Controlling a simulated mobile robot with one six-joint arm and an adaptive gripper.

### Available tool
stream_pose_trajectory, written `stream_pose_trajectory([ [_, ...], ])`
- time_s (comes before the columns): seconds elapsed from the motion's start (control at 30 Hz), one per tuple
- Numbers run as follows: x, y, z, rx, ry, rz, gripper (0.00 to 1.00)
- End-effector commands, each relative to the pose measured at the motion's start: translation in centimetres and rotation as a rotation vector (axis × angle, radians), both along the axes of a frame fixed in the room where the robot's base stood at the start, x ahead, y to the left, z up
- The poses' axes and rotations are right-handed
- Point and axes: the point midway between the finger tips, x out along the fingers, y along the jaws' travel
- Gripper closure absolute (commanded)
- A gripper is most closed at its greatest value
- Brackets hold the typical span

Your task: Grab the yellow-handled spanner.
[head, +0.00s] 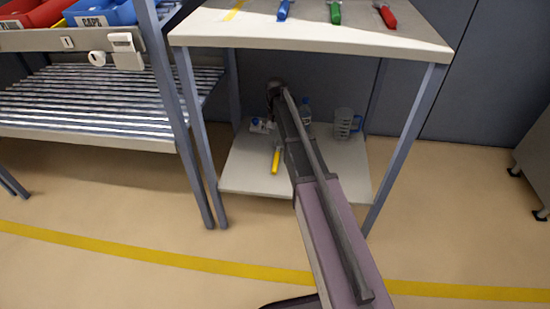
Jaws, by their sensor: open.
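The yellow-handled spanner (276,159) lies on the lower shelf (243,178) of the bench, left of my arm. Its yellow handle points toward the front edge, and its darker end points to the back. My arm reaches in over this shelf from the front, just right of the spanner. The far end of the arm shows as a dark rounded joint under the bench top. My gripper's fingers cannot be made out; the arm appears to hide them. I see no contact with the spanner.
A clear measuring jug (343,124) and a bottle (305,112) stand at the shelf's back. Small white-and-blue items (260,125) lie behind the spanner. The bench top (310,30) holds blue, green and red-handled tools. Bench legs (405,145) flank the opening. A roller rack (90,100) stands left.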

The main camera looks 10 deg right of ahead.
Motion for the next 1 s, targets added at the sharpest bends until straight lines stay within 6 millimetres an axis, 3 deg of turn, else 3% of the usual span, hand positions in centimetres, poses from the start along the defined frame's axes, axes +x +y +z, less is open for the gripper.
stream_pose_trajectory([
  [0.27,0.0,0.1,-0.8,0.000,0.000,0.002,0.28],
  [1.0,0.0,0.3,-6.5,0.000,0.000,0.004,0.28],
])
